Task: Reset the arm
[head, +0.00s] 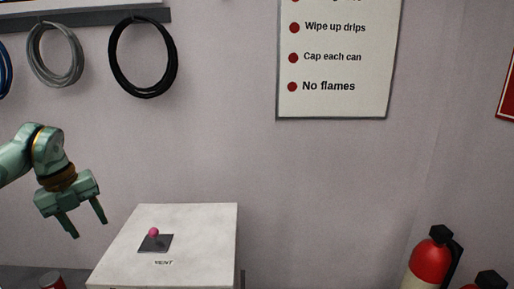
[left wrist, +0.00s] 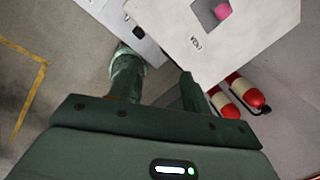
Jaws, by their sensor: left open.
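My left gripper (head: 85,222) hangs at the left of the head view with its two fingers apart and nothing between them. It is left of and a little above the white box (head: 205,225) marked VENT. A lever with a pink knob (head: 153,232) stands on the dark plate on top of the box. In the left wrist view the gripper's fingers (left wrist: 155,85) are spread and empty, and the pink knob (left wrist: 223,11) shows beyond them at the top. My right gripper is in neither view.
Fire extinguishers (head: 432,262) stand at the lower right. A red can (head: 52,281) shows at the lower left. Coiled hoses, one grey (head: 55,54) and one black (head: 143,56), hang on the wall. A sign (head: 336,60) is on the wall. The space between the box and the extinguishers looks clear.

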